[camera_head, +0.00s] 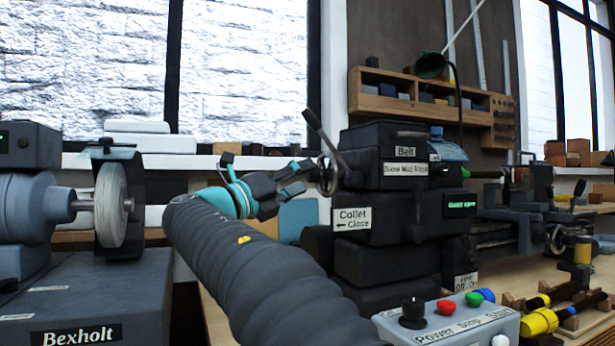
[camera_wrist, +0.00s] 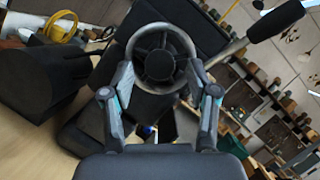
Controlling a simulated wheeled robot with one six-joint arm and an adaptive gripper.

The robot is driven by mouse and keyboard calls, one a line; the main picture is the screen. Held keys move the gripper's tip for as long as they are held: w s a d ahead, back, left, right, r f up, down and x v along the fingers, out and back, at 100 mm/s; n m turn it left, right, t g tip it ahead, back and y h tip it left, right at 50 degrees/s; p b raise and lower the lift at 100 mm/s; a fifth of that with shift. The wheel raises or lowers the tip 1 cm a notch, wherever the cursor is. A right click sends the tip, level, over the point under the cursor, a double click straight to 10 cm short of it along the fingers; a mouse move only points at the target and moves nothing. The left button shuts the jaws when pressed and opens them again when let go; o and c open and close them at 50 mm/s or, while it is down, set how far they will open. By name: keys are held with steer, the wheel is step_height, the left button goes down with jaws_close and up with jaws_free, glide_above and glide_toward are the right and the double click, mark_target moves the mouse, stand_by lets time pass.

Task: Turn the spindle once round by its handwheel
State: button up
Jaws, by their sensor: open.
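The handwheel (camera_head: 327,174) is a grey metal ring with a dark hub on the left end of the black lathe headstock (camera_head: 385,232). In the wrist view the handwheel (camera_wrist: 161,38) faces me, near the top middle. My gripper (camera_head: 305,175) is just left of the wheel in the head view. In the wrist view my gripper (camera_wrist: 165,80) is open, one finger on each side of the wheel's lower part. Nothing is held between the fingers. I cannot tell whether a fingertip touches the rim. The spindle itself is hidden inside the headstock.
A lever with a black grip (camera_head: 318,128) rises beside the wheel; its grip shows at upper right in the wrist view (camera_wrist: 274,20). A control box (camera_head: 450,325) with coloured buttons stands in front. A grinder with a pale wheel (camera_head: 110,205) stands at left.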

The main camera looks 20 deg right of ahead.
steer(key=shift+x, duration=1)
jaws_close()
